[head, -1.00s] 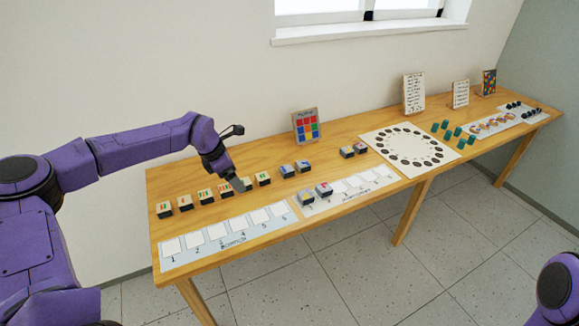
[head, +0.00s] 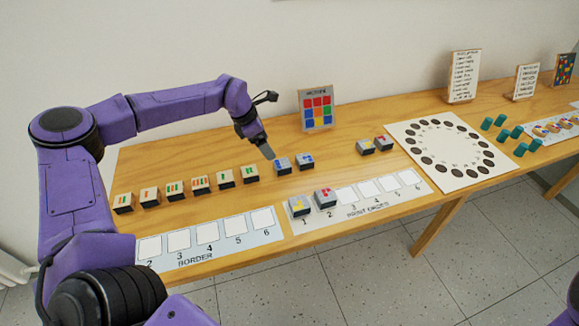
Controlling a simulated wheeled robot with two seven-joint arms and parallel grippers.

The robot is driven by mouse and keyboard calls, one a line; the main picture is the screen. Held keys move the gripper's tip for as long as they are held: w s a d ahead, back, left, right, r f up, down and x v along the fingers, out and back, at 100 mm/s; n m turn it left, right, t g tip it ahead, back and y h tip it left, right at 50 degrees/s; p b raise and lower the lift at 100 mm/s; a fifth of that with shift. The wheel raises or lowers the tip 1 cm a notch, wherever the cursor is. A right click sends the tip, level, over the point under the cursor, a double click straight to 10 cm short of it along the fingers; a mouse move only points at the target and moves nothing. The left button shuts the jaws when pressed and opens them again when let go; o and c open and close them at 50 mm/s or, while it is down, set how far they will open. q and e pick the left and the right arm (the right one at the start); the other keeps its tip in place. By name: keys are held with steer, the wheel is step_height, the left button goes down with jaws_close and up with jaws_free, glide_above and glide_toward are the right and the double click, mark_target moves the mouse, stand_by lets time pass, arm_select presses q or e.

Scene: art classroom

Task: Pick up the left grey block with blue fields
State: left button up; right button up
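Two grey blocks with blue fields stand side by side behind the numbered strips, the left one (head: 282,165) and the right one (head: 305,161). My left gripper (head: 267,152) points down just behind and to the left of the left blue block, and its tip looks slightly above the table. Its fingers overlap from this side, so I cannot tell whether they are open or shut. Nothing shows between them. My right gripper is not in view.
Several striped wooden blocks (head: 198,185) stand in a row to the left. The border strip (head: 210,251) and print order strip (head: 340,215) lie in front; two blocks stand on the latter. Two more blocks (head: 374,145) stand to the right. A motif board (head: 318,109) stands behind.

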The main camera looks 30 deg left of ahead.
mark_target(281, 163)
arm_select(q)
steer(key=x, duration=0.5)
steer(key=shift+w+f+p, duration=0.15)
steer(key=shift+w+p, duration=0.1)
steer(key=shift+p, duration=0.15)
steer(key=p+x, duration=0.1)
steer(key=x, duration=0.3)
steer(key=shift+w+d+f+p, duration=0.25)
steer(key=shift+d+f+p, duration=0.05)
steer(key=shift+d+p, duration=0.05)
steer(key=shift+w+f, duration=0.2)
steer(key=shift+f, duration=0.25)
steer(key=shift+s+r, duration=0.1)
steer(key=c, duration=1.1)
